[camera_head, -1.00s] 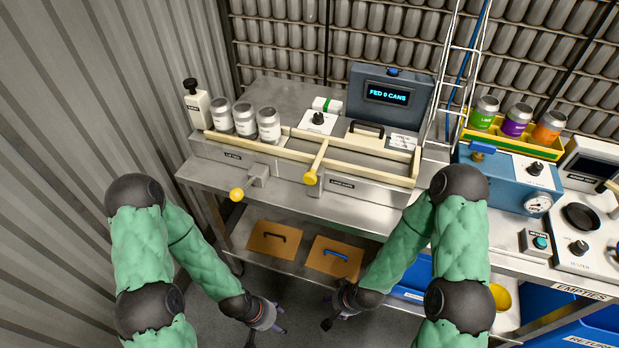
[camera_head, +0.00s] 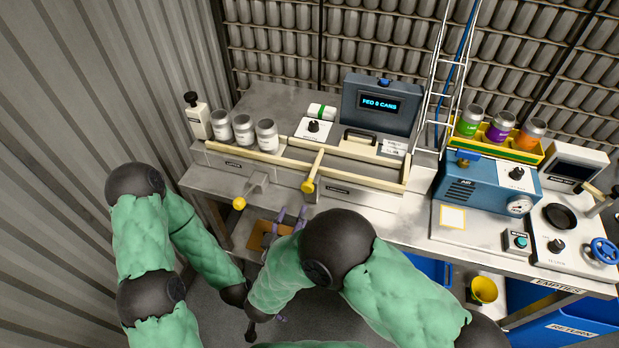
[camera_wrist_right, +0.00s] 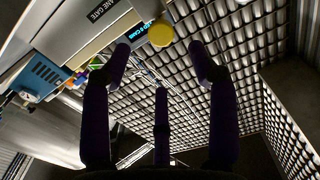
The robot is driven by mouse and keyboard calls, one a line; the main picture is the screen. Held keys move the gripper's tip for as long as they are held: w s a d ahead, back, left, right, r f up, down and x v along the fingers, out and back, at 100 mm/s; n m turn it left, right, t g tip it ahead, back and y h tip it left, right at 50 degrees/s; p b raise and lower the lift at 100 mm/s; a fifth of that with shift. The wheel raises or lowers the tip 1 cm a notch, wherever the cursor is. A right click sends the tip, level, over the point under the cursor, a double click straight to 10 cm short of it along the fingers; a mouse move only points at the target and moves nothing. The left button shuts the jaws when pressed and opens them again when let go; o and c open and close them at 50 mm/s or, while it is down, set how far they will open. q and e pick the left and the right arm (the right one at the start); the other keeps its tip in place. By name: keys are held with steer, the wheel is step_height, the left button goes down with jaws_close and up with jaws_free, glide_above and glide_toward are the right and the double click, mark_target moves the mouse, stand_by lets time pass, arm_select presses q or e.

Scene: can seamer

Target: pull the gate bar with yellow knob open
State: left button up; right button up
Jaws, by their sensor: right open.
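The gate bar (camera_head: 315,168) is a pale yellow bar lying across the can lane, with a yellow knob (camera_head: 308,186) at its front end. My right gripper (camera_head: 291,216) is open and empty, its purple fingers pointing up just below and left of that knob. In the right wrist view, the fingers (camera_wrist_right: 160,58) are spread apart, with a yellow knob (camera_wrist_right: 160,33) beyond their tips and a "LANE GATE" label beside it. My left gripper is low at the front, mostly hidden behind my right arm.
A second yellow knob (camera_head: 239,203) sticks out on a grey bracket to the left. A blue display box (camera_head: 380,103) stands behind. The bench front edge lies between my arms and the lane.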

mark_target(307, 189)
steer(key=x, duration=0.3)
steer(key=b+x, duration=0.1)
steer(key=x, duration=0.3)
steer(key=r+b+x, duration=0.1)
steer(key=x, duration=0.2)
steer(key=shift+w+d, duration=0.2)
jaws_close()
